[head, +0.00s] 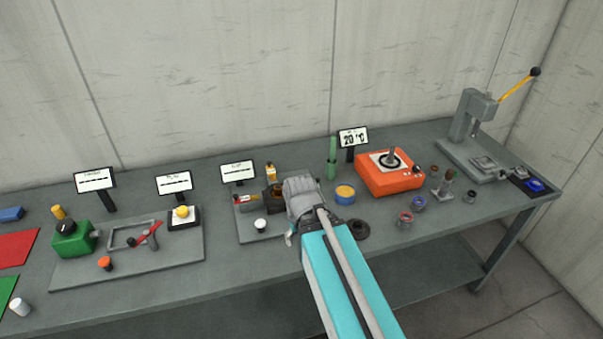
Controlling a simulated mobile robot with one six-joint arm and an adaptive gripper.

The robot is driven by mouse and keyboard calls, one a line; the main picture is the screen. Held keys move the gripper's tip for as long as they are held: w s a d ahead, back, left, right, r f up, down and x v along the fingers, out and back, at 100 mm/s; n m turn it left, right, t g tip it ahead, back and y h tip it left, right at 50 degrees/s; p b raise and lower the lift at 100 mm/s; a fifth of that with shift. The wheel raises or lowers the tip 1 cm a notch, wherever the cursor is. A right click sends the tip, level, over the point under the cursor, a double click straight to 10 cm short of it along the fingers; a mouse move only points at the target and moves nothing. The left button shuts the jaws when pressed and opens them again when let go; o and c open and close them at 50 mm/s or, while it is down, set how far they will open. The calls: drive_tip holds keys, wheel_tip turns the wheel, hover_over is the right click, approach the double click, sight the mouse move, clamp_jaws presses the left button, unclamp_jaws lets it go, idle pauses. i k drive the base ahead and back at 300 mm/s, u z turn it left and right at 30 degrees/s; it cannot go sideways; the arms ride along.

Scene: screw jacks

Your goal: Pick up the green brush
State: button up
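The green brush (332,150) appears as a slim green upright shape toward the back of the bench, left of the 20 °C sign. Its lower part is wider, and I cannot tell whether that is a holder or the brush itself. My gripper (301,192) is over the bench, to the left of the brush and nearer to me, apart from it in the picture. I see the gripper from behind, so its fingertips and anything between them are hidden.
An orange hotplate-like box (389,176) stands right of the brush. A yellow-and-blue round tin (345,194) is in front of it. A brown block (273,196) is left of my gripper. A dark ring (358,229) lies by my arm. A grey wall rises behind the bench.

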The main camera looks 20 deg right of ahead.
sight(334, 138)
drive_tip(key=k, duration=0.65)
drive_tip(key=z, duration=0.55)
drive_tip(key=i, duration=1.4)
drive_tip(key=u, duration=0.55)
